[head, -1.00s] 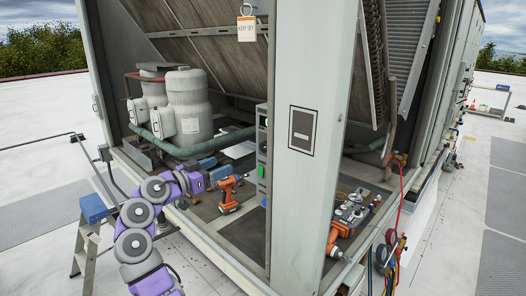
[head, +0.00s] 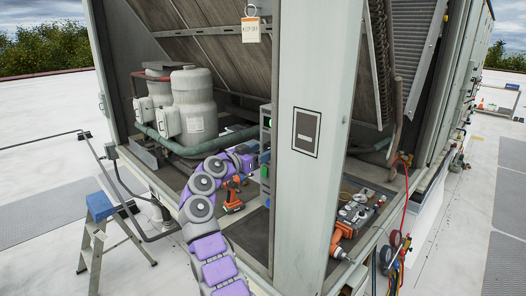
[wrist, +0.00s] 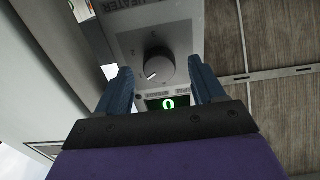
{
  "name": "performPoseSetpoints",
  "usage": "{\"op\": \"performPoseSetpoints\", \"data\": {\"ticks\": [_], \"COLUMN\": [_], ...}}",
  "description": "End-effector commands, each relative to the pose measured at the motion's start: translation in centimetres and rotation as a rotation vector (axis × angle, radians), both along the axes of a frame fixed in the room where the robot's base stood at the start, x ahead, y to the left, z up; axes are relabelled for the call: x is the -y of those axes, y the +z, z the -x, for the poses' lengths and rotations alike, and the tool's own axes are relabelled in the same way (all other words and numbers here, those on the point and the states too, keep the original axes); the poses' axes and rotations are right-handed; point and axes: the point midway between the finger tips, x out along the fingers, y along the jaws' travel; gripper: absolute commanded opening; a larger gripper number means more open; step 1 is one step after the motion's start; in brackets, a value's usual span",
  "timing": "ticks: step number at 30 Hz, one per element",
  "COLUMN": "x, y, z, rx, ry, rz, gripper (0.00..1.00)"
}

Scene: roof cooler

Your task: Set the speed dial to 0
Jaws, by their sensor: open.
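The speed dial (wrist: 158,66) is a round grey knob on a grey control panel (wrist: 122,42) in the wrist view. Its white mark points to the lower left in the picture. A small display (wrist: 168,103) by the dial shows a green digit that looks like 0. My gripper (wrist: 160,72) is open, with its blue fingers on either side of the dial in the picture. I cannot tell whether they touch it. In the head view my gripper (head: 253,157) is at the narrow panel (head: 265,128) beside the post; the dial cannot be made out there.
A wide grey post (head: 318,200) stands just right of the panel. An orange drill (head: 233,195) stands on the deck below my arm. Two grey tanks (head: 193,105) are behind on the left. A stepladder (head: 98,225) stands at the left on open roof.

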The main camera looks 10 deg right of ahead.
Motion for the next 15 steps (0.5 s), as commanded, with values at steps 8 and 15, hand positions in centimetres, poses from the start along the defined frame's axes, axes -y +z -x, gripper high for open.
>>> {"op": "performPoseSetpoints", "data": {"ticks": [8, 15], "x": [1.15, 1.17], "y": [-0.05, -0.06], "z": [-0.92, -0.96], "rx": [-0.001, -0.001], "ry": [-0.001, 0.0], "rz": [0.0, 0.001], "gripper": [0.68, 0.68]}}
